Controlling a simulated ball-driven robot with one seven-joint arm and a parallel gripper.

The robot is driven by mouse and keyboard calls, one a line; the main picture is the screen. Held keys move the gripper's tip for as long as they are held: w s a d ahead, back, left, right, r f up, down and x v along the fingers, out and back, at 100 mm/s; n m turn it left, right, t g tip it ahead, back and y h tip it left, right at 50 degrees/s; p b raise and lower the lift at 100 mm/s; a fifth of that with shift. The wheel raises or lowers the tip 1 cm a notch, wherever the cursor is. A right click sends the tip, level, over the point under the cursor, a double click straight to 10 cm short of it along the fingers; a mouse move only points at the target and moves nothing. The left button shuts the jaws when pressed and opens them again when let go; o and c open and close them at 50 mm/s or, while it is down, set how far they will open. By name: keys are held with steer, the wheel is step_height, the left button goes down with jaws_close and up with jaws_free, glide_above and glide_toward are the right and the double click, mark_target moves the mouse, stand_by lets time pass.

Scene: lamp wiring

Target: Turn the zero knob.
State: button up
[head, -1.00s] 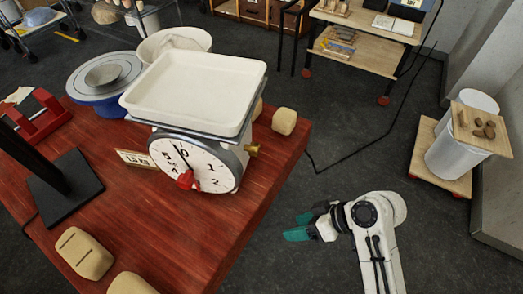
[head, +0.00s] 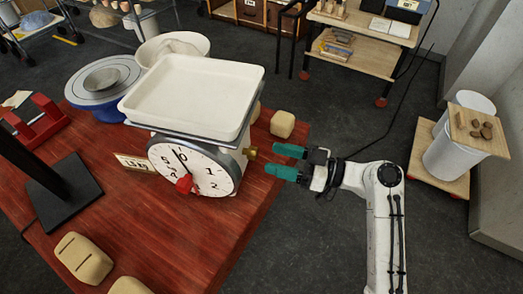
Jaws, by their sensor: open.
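The zero knob (head: 251,153) is a small brass knob on the right side of the kitchen scale. The scale has a white dial (head: 194,167) with a red pointer hub and a white tray (head: 192,92) on top. My gripper (head: 284,161) is open, with two teal fingers pointing left at the table's right edge. The fingertips are just right of the knob. The upper finger is at about the knob's height and the lower one a little below. I cannot tell whether they touch it. The dial's needle points near the 0.
The red wooden table (head: 160,225) holds the scale. A dough piece (head: 282,124) lies behind my fingers, and another scored piece (head: 83,258) is at the front left. A price card (head: 135,162) stands left of the dial. A black stand (head: 60,190) is at the left.

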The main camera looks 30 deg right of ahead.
mark_target(251, 152)
steer(key=shift+p+x, duration=0.35)
steer(key=shift+x, duration=2.05)
steer(key=c, duration=1)
steer(key=shift+c, duration=0.2)
